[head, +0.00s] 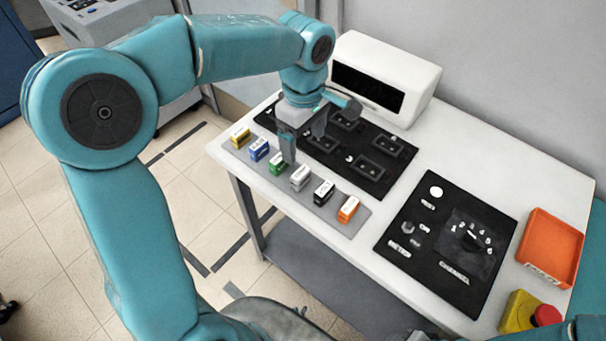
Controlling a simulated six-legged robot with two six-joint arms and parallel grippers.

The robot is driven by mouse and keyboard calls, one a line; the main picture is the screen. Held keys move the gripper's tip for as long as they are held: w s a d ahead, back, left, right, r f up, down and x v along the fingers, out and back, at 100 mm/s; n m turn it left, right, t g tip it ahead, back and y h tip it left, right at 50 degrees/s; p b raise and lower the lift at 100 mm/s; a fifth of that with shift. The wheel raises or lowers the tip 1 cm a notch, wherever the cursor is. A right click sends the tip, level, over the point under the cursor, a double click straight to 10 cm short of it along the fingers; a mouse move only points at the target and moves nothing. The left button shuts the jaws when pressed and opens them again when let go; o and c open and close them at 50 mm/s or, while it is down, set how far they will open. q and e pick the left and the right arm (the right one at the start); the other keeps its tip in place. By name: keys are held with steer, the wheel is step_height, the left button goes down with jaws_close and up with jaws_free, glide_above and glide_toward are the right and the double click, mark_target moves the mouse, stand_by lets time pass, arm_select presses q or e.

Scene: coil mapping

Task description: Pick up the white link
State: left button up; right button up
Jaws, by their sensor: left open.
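The white link (301,178) stands on the grey strip (328,208) along the table's front left edge, between the green link (279,164) and the black link (323,191). My left gripper (308,146) reaches down from above, over the strip and the edge of the black socket panel (372,184). It is open and empty. One finger comes down close to the green link, just behind and left of the white link; I cannot tell whether it touches anything. My right gripper is not in view.
Yellow (240,138), blue (259,149) and orange (348,209) links share the strip. A white box with a dark window (385,78) stands behind. A black dial panel (448,240), an orange tray (550,248) and a red emergency button (547,315) are at right.

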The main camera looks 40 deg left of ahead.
arm_select(q)
glide_above(301, 172)
steer(key=f, duration=0.5)
steer(key=shift+s+d+f, duration=0.1)
steer(key=shift+d, duration=0.15)
steer(key=shift+a+f, duration=0.1)
steer(key=shift+f, duration=0.25)
step_height(301, 172, down, 4)
steer(key=shift+a+r, duration=0.1)
steer(key=shift+a, duration=0.05)
steer(key=shift+f, duration=0.5)
steer(key=c, duration=1.1)
steer(key=shift+r, duration=0.15)
steer(key=shift+c, duration=0.2)
